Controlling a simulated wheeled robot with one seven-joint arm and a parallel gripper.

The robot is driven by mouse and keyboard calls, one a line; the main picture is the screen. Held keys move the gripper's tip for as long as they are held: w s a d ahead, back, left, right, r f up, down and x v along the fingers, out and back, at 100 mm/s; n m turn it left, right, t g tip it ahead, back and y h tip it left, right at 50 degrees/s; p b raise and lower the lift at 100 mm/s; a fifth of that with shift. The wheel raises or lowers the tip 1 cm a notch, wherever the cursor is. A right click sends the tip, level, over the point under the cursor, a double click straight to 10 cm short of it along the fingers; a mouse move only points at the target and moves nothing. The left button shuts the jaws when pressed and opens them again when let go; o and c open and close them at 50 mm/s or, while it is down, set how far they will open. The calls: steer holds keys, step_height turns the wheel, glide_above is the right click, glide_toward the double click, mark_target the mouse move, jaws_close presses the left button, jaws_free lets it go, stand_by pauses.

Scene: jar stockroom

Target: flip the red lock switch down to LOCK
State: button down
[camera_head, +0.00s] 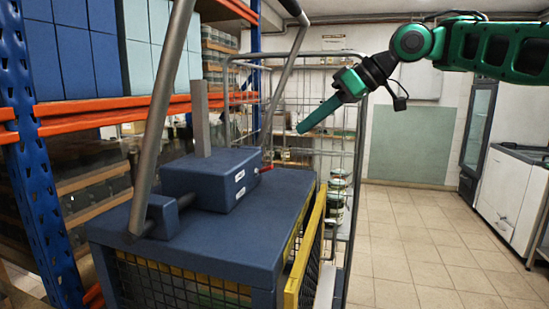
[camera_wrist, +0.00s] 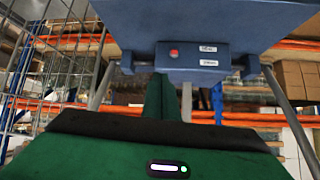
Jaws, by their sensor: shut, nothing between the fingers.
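The red lock switch (camera_head: 266,169) sticks out from the end of a blue box (camera_head: 205,180) on top of the blue cart. Two small white labels sit beside it, one above the other; their text is too small to read, and I cannot tell the switch position for sure. My gripper (camera_head: 302,128) is shut and empty, with green fingers pointing down and left. It appears above and right of the switch, apart from it. In the wrist view, which looks upside down, the switch (camera_wrist: 174,53) shows as a red spot just beyond my gripper (camera_wrist: 165,82).
The blue cart (camera_head: 125,232) has mesh sides, a yellow bar (camera_head: 305,255) and grey handle tubes (camera_head: 163,110) rising around the box. A wire rack (camera_head: 338,150) stands behind my gripper. Tiled floor at right is clear.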

steer(key=shift+s+a+r+n+g+y, duration=0.25)
steer(key=shift+s+a+r+n, duration=0.1)
steer(key=shift+a+r+n, duration=0.2)
steer(key=shift+s+a+r+n+g+y, duration=0.15)
steer(key=shift+s+a+r+n+g, duration=0.15)
steer(key=shift+a+r+n, duration=0.25)
glide_above(266, 169)
steer(key=f, duration=0.6)
steer(key=shift+w+d+f, duration=0.15)
steer(key=shift+w, duration=0.25)
steer(key=f, duration=0.1)
steer(key=d+f, duration=0.1)
steer(key=shift+s+d+f, duration=0.2)
steer(key=shift+f, duration=0.2)
steer(key=shift+d+f, duration=0.2)
steer(key=shift+f, duration=0.15)
steer(key=shift+s+a+f, duration=0.1)
steer(key=shift+s, duration=0.05)
